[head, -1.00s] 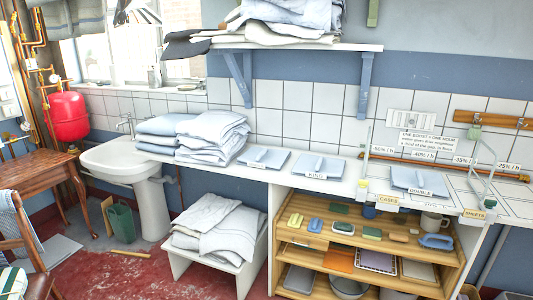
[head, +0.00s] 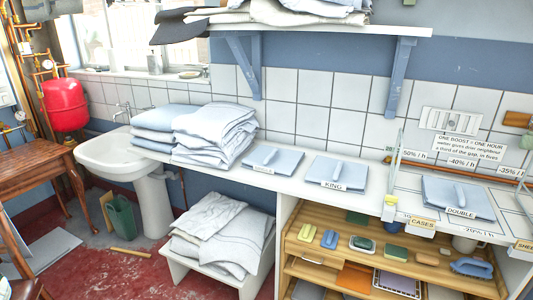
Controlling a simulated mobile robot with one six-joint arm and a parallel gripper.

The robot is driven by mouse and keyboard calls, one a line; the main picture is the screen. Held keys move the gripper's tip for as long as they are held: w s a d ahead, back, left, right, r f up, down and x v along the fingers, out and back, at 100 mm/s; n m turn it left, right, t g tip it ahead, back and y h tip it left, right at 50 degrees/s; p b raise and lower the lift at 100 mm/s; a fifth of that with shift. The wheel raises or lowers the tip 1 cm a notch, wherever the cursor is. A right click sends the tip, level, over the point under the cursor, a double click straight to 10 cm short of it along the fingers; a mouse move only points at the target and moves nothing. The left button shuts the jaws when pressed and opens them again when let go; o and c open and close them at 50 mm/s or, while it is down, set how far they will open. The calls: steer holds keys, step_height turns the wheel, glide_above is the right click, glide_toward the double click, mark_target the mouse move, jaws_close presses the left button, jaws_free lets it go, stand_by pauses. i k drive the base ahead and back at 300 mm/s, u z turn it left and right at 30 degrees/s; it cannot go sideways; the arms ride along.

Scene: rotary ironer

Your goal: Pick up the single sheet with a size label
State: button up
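Three flat folded pale-blue sheets with a raised strip on top and a label at the front lie on the white counter (head: 232,172). The leftmost labelled sheet (head: 287,160) is right of the folded stacks; its label (head: 263,171) is too small to read. The middle sheet (head: 352,171) is marked KING. The right sheet (head: 480,202) is marked DOUBLE and lies beyond a clear upright divider, on the tiled-line part of the counter. My gripper is not in view.
Folded stacks (head: 213,135) stand left of the labelled sheets, beside the sink (head: 110,152). A shelf (head: 330,36) with linen hangs above. Below are a low bench (head: 196,268) with linen and wooden shelves (head: 325,252). Red floor (head: 100,272) is open in front.

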mark_target(271, 160)
steer(key=u, duration=0.35)
steer(key=i, duration=0.75)
steer(key=u, duration=0.85)
steer(key=i, duration=0.45)
steer(key=u, duration=0.75)
steer(key=i, duration=0.55)
steer(key=u, duration=0.4)
